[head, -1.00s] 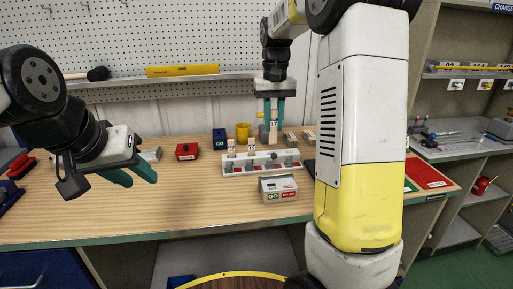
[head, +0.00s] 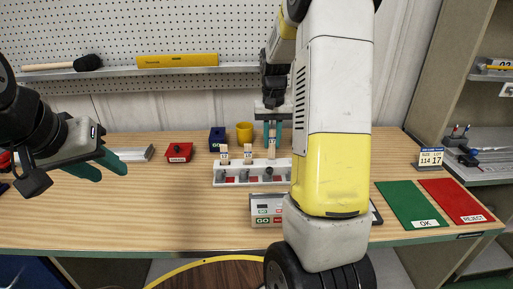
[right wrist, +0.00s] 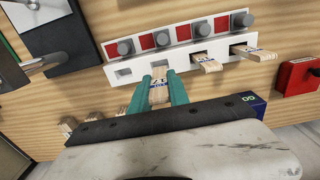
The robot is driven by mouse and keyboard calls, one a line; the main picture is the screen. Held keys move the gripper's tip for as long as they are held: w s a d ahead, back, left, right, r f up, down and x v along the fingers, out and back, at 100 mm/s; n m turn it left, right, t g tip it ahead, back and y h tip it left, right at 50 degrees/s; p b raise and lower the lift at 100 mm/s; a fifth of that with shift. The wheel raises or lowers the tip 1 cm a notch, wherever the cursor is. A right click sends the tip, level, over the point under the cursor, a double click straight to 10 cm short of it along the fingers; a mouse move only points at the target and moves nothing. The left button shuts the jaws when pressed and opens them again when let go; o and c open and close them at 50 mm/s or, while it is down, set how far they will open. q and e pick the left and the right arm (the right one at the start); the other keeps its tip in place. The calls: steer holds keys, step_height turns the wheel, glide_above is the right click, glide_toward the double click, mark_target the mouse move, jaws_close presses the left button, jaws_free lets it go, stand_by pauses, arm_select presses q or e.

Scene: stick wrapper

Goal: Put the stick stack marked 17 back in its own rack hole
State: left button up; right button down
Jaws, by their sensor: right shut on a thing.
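My right gripper (head: 272,134) is shut on the stick stack marked 17 (right wrist: 158,88), a pale bundle with a printed paper band. It holds the stack upright over the back of the white rack (head: 222,182). In the right wrist view the stack lies between the teal fingers (right wrist: 158,92), close to a rack hole (right wrist: 160,63). I cannot tell whether its lower end is inside the hole. Two other stacks stand in the rack, one at the left end (head: 224,156) and one beside it (head: 248,154). My left gripper (head: 105,168) is open and empty, left of the rack.
Green (head: 412,205) and red (head: 457,202) mats and a size-and-lot sign (head: 430,158) are at right.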

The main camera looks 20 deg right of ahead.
mark_target(272, 129)
steer(key=shift+f, duration=2.45)
steer(key=shift+f, duration=0.1)
steer(key=c, duration=1.3)
jaws_free()
steer(key=shift+o, duration=0.2)
step_height(272, 129, up, 11)
steer(key=shift+r, duration=0.1)
steer(key=shift+s+a+r, duration=0.1)
steer(key=shift+s+r, duration=0.05)
steer(key=shift+r, duration=0.55)
steer(key=s+a+r+n+t, duration=0.1)
steer(key=s+a+r+t, duration=0.1)
steer(key=s+a, duration=0.2)
steer(key=s+a+r+n+t+y, duration=0.1)
steer(key=s+a, duration=0.3)
steer(key=s, duration=0.6)
steer(key=s+a+r+n+t+y, duration=0.1)
steer(key=s+a+r+t, duration=0.2)
steer(key=s, duration=0.5)
steer(key=shift+a+n, duration=0.3)
steer(key=shift+a, duration=0.25)
